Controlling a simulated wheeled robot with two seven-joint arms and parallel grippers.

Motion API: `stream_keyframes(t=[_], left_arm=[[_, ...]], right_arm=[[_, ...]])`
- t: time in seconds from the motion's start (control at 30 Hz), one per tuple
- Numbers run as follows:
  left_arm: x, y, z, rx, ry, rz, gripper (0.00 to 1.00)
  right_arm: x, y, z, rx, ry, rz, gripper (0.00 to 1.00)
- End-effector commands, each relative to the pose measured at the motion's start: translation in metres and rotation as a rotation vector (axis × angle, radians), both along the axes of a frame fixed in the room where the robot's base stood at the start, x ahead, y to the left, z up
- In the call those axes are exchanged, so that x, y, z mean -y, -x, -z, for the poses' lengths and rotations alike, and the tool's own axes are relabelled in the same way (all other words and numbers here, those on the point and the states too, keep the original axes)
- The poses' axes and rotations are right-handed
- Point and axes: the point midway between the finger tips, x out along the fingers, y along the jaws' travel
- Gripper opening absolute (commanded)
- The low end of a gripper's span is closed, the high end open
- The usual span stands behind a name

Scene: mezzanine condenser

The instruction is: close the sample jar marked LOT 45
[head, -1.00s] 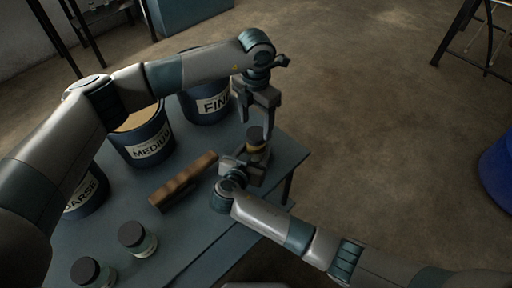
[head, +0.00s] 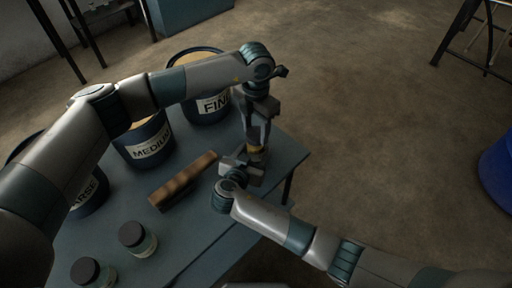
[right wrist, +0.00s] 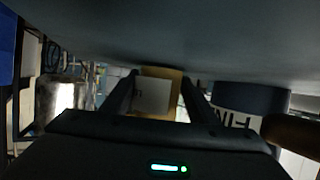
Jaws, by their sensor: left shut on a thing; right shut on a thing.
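A small sample jar (head: 256,152) with yellowish contents is at the far right part of the table. My right gripper (head: 250,160) is shut on the jar's body from the near side. In the right wrist view the jar (right wrist: 158,92) sits between both fingers, its white label facing the camera; I cannot read the marking. My left gripper (head: 257,138) points down from above and is shut at the jar's top, on the dark lid. The fingers now mostly hide the lid, so I cannot tell how it is seated.
Two other dark-lidded jars (head: 133,235) (head: 87,271) stand at the table's near left. A brown wooden block (head: 183,181) lies left of the grippers. Bins marked MEDIUM (head: 150,148) and FINE (head: 212,106) and one ending in ARSE (head: 88,190) stand along the left side.

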Motion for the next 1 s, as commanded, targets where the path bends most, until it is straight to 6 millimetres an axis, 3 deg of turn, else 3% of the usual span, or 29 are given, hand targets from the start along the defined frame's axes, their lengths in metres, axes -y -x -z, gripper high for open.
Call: stream_keyframes(t=[0.13,0.17,0.23,0.67,1.0], left_arm=[[0.000,0.000,0.000,0.000,0.000,0.000,0.19],[0.000,0.000,0.000,0.000,0.000,0.000,0.50],[0.000,0.000,0.000,0.000,0.000,0.000,0.67],[0.000,0.000,-0.004,0.001,0.001,0.000,0.67],[0.000,-0.001,-0.045,0.004,0.001,0.000,0.67]], right_arm=[[0.000,0.000,0.000,0.000,0.000,0.000,0.00],[0.000,0.000,0.000,0.000,0.000,0.000,0.00],[0.000,0.000,0.000,0.000,0.000,0.000,0.00],[0.000,0.000,0.000,0.000,0.000,0.000,0.00],[0.000,0.000,0.000,0.000,0.000,0.000,0.00]])
